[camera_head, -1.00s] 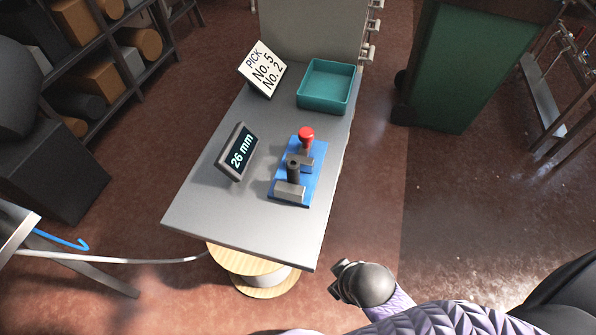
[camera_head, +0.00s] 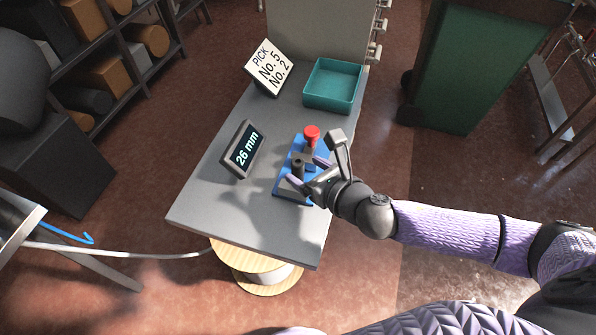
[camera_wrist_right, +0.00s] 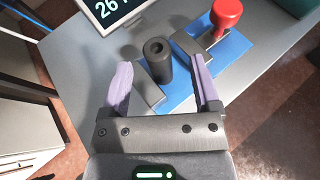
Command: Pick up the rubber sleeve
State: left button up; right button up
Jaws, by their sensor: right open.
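The rubber sleeve (camera_wrist_right: 157,60) is a short dark cylinder with a hole in its top. It stands upright by the grey blocks of a blue-based fixture (camera_wrist_right: 235,47). In the head view the sleeve (camera_head: 297,164) shows just left of my right gripper (camera_head: 307,173). The right gripper is open, its purple fingers on either side of the sleeve in the wrist view (camera_wrist_right: 162,88). I see gaps between the fingers and the sleeve there. My left gripper is not in view.
A red knob (camera_head: 311,132) stands on the fixture behind the sleeve. A display reading 26 mm (camera_head: 244,150) stands to the left. A teal tray (camera_head: 333,86) and a sign reading PICK No. 5 No. 2 (camera_head: 269,67) are at the table's back. The table's (camera_head: 215,205) front left is clear.

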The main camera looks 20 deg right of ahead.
aim_at(302, 169)
jog(key=x, duration=0.3)
jog(key=shift+w+a, duration=0.1)
jog(key=shift+a, duration=0.05)
grip_shut()
